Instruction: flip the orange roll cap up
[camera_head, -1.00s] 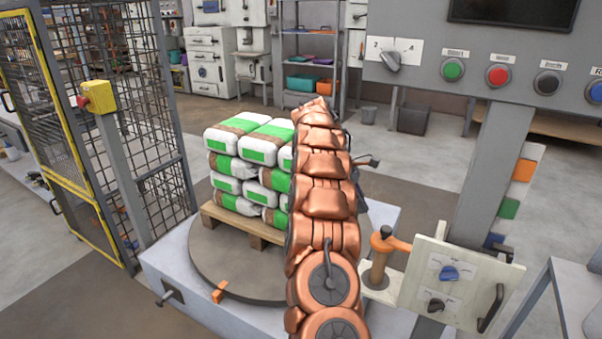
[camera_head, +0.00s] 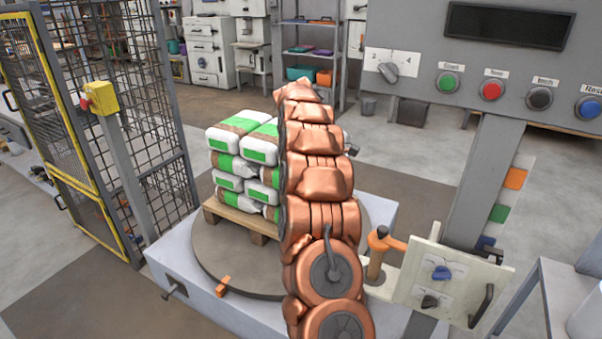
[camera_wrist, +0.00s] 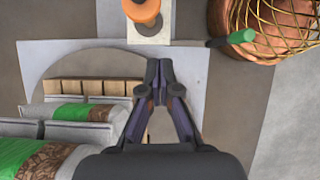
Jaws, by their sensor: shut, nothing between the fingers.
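The orange roll cap (camera_head: 383,240) sits on an upright spindle at the right edge of the turntable base, with a dark handle beside it. In the wrist view the orange cap (camera_wrist: 143,11) is at the top edge, partly cut off, over a pale square plate (camera_wrist: 149,34). My gripper (camera_wrist: 159,68) is in the middle of the wrist view, its fingertips together and empty. It is apart from the cap, which lies beyond the fingertips in the picture. In the head view my arm hides most of the gripper.
Stacked white and green bags (camera_head: 234,144) stand on a pallet (camera_head: 236,217) on the round turntable (camera_head: 215,262). A tilted panel with knobs (camera_head: 446,280) stands close right of the cap. A grey post and button console (camera_head: 420,70) rise behind. A mesh fence (camera_head: 150,130) is at left.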

